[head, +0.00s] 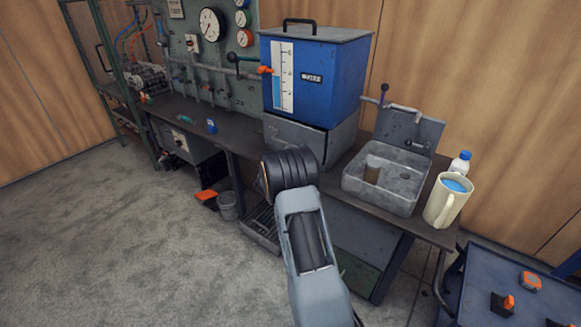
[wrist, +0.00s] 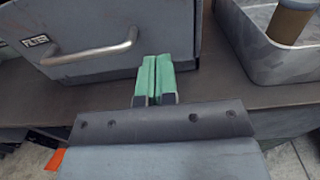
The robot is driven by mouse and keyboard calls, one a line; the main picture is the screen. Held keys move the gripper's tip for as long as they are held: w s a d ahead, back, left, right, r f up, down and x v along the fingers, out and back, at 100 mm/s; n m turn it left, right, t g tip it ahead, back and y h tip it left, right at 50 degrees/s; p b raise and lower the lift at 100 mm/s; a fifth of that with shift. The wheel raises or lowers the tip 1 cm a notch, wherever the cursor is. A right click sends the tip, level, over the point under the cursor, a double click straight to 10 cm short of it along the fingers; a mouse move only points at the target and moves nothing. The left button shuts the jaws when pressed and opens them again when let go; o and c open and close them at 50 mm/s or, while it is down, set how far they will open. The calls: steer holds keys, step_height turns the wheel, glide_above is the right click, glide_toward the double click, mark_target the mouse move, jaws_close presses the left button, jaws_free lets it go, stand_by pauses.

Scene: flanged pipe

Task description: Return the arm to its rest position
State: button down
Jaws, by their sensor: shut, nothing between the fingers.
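My gripper (wrist: 154,82) shows in the wrist view with its two green fingers pressed together and nothing between them. It is over the front part of the dark bench top, in front of a grey box (wrist: 105,75) with a metal handle (wrist: 90,50) and a label reading FILTER. I cannot tell whether the fingertips touch the box. In the head view my grey arm reaches up from the bottom middle toward the bench, and its dark joint hides the gripper.
A metal sink (head: 385,180) stands right of the grey box (head: 300,140), which is under a blue water tank (head: 315,75). A cream jug (head: 447,202) of blue liquid and a bottle (head: 460,163) stand at the bench's right end. A blue cart (head: 480,275) is lower right. Floor at left is clear.

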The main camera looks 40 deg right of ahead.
steer(key=v, duration=0.6)
steer(key=shift+p, duration=0.3)
steer(key=s+f+m+g+y, duration=0.2)
steer(key=s+f+m+g, duration=0.3)
steer(key=s, duration=0.1)
steer(key=s+a+r+m+g+y+p, duration=0.3)
steer(key=s+a+r+m+y+p, duration=0.25)
steer(key=s+a+m, duration=0.35)
steer(key=s+a+r+m+t+y+p, duration=0.3)
steer(key=a+r+p, duration=0.5)
steer(key=r, duration=0.6)
steer(key=s+a+r+m+t+y+p, duration=0.2)
steer(key=s+a+r+m+y+p, duration=0.2)
steer(key=a+r, duration=0.6)
steer(key=s+r+y+p, duration=0.2)
steer(key=s+r+p, duration=0.1)
steer(key=r+p, duration=0.1)
steer(key=shift+s+a+m+t, duration=0.2)
steer(key=shift+m+t, duration=0.2)
steer(key=shift+r+y, duration=0.15)
steer(key=shift+y, duration=0.1)
